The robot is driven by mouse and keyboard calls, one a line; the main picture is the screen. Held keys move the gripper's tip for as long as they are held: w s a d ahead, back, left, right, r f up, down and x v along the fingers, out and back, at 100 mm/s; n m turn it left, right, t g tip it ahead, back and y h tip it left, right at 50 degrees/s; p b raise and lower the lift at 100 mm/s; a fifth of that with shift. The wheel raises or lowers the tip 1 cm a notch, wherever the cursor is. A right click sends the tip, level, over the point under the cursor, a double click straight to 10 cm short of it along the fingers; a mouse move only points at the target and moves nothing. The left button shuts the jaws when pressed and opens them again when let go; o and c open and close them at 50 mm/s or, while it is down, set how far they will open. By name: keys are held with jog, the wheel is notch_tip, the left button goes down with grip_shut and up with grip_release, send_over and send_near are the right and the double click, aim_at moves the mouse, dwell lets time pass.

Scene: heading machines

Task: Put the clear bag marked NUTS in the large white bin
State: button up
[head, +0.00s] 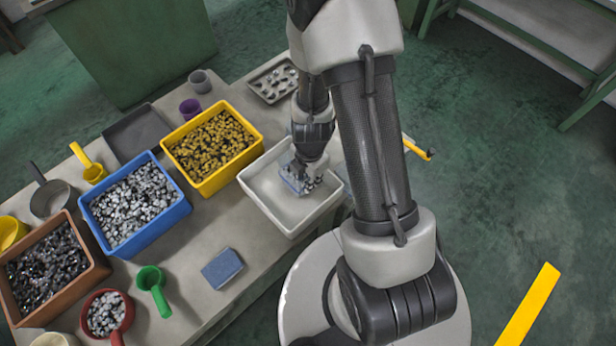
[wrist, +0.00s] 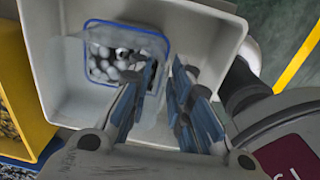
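The clear bag (wrist: 108,62) has a blue edge and holds grey metal pieces. It is inside the large white bin (wrist: 212,30), and in the head view the bag (head: 293,184) shows low inside the bin (head: 268,204), under my gripper (head: 299,168). I cannot read its marking. In the wrist view my gripper (wrist: 166,70) points down into the bin, its blue-padded fingers apart with a gap between them. The left finger overlaps the bag's right edge; I cannot tell whether it touches.
A yellow bin (head: 212,146) of brass pieces, a blue bin (head: 135,205) and a brown bin (head: 52,270) stand left on the table. A blue packet (head: 222,268) and a green scoop (head: 153,287) lie in front. A grey tray (head: 274,82) sits behind the white bin.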

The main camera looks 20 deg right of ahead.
jog(key=shift+o, duration=0.2)
jog(key=shift+r, duration=0.15)
notch_tip(320, 180, up, 27)
jog(key=s+a+m+t+p, duration=0.2)
jog(key=m+p, duration=0.3)
jog(key=m, duration=0.4)
jog(key=s+a+r+m+t, duration=0.2)
jog(key=s+r+m, duration=0.8)
jog(key=r+m, duration=0.2)
jog(key=shift+s+m, duration=0.2)
jog(key=shift+m, duration=0.1)
notch_tip(320, 180, down, 4)
jog(key=b, duration=0.4)
jog(key=shift+r, duration=0.1)
